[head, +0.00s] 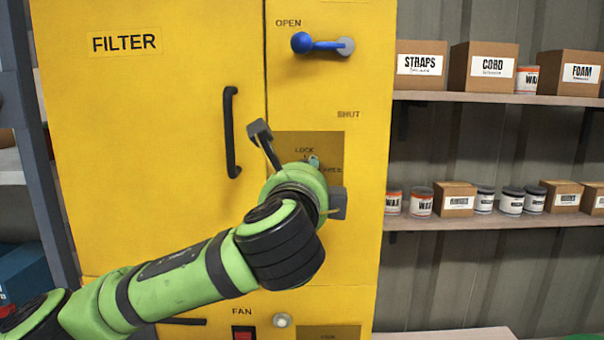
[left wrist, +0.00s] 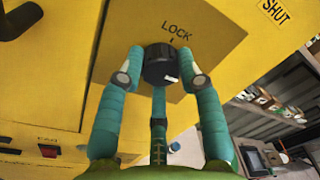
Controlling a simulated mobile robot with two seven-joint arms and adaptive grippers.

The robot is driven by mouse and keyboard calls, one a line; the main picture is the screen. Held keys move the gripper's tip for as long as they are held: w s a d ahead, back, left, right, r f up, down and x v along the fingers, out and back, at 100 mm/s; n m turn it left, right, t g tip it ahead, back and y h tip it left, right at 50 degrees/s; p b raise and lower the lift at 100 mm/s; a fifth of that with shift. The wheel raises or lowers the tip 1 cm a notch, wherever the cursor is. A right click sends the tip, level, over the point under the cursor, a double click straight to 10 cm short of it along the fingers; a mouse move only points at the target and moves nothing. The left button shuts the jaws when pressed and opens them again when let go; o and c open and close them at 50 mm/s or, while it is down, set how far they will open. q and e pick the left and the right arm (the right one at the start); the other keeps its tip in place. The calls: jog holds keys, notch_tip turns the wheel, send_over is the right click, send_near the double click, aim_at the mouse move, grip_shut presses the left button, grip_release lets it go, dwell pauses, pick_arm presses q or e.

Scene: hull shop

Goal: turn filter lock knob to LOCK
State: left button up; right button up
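The yellow filter cabinet (head: 150,200) fills the left and middle of the head view. Its lock plate (head: 335,150) carries the word LOCK. In the left wrist view, the black filter lock knob (left wrist: 158,66) sits below the LOCK label (left wrist: 176,31). A small white mark on the knob faces the lower right, away from the label. My left gripper (left wrist: 162,70) has its teal fingers closed around the knob, a fingertip against each side. In the head view my left gripper (head: 313,162) is mostly behind my wrist, which hides the knob. My right gripper is not in view.
A blue lever (head: 318,43) beside OPEN sits above the plate. A black door handle (head: 231,132) stands to the left. A red fan switch (head: 243,333) is below. Shelves (head: 500,98) with boxes and cans are on the right.

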pick_arm(q)
jog(key=shift+a+r, duration=0.1)
jog(key=shift+w+d+f+n+t+y+b, duration=0.15)
jog(key=shift+f+n+y+b, duration=0.1)
jog(key=shift+n+b, duration=2.7)
jog(key=shift+s+f+n+t+y+b, duration=0.1)
jog(key=shift+n+y+b, duration=0.2)
jog(key=shift+n+b, duration=2.6)
jog(key=shift+w+d+f+n+t+y+b, duration=0.15)
jog(key=shift+f+n+y+b, duration=0.1)
jog(key=shift+n+b, duration=2.7)
jog(key=shift+s+a+n+p, duration=0.1)
jog(key=shift+n+p, duration=0.65)
jog(key=shift+n, duration=0.05)
jog(key=o, duration=1.2)
jog(key=shift+c, duration=0.2)
jog(key=shift+a+r, duration=0.1)
